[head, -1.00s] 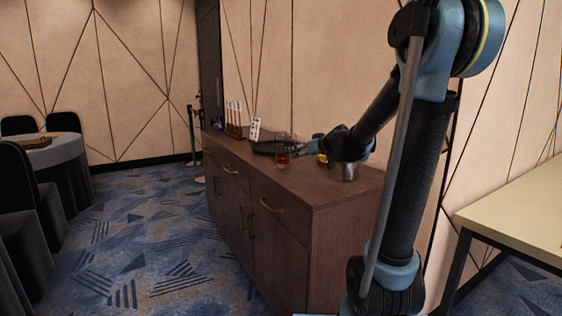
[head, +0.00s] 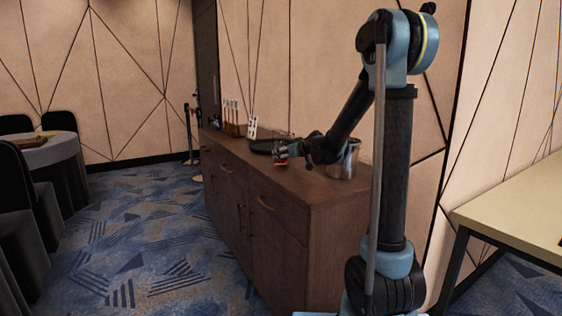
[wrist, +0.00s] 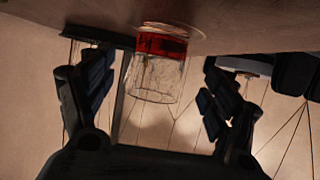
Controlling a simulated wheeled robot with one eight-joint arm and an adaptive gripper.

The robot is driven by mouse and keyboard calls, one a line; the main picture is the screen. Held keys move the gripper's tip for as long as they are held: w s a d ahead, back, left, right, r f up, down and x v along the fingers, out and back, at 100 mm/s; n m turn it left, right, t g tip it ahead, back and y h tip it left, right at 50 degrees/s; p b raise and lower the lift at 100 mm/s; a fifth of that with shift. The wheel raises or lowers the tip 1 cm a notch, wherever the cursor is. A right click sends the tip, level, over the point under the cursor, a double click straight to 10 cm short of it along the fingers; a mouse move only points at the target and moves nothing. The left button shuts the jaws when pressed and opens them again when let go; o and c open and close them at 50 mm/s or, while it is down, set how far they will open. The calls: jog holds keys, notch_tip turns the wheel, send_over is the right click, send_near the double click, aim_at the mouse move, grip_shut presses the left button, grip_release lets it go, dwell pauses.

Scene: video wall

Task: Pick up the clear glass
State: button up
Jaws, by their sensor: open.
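The clear glass (wrist: 157,72) holds a red layer at its base and stands on the wooden cabinet top (wrist: 225,20), which appears upside down in the wrist view. My gripper (wrist: 157,95) is open, with one finger on each side of the glass and a visible gap to both. In the head view my gripper (head: 292,149) is low over the cabinet, at the glass (head: 281,158), and partly covers it.
A metal pot (head: 343,160) stands on the cabinet close to my wrist. A dark tray (head: 262,147), a white card (head: 252,127) and a rack of bottles (head: 231,117) are behind the glass. A pale table (head: 515,205) is at right.

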jog(key=shift+x, duration=2.85)
jog(key=shift+r, duration=0.1)
jog(key=c, duration=1.4)
jog(key=shift+w+r, duration=0.1)
jog(key=shift+r, duration=0.05)
jog(key=shift+c, duration=0.2)
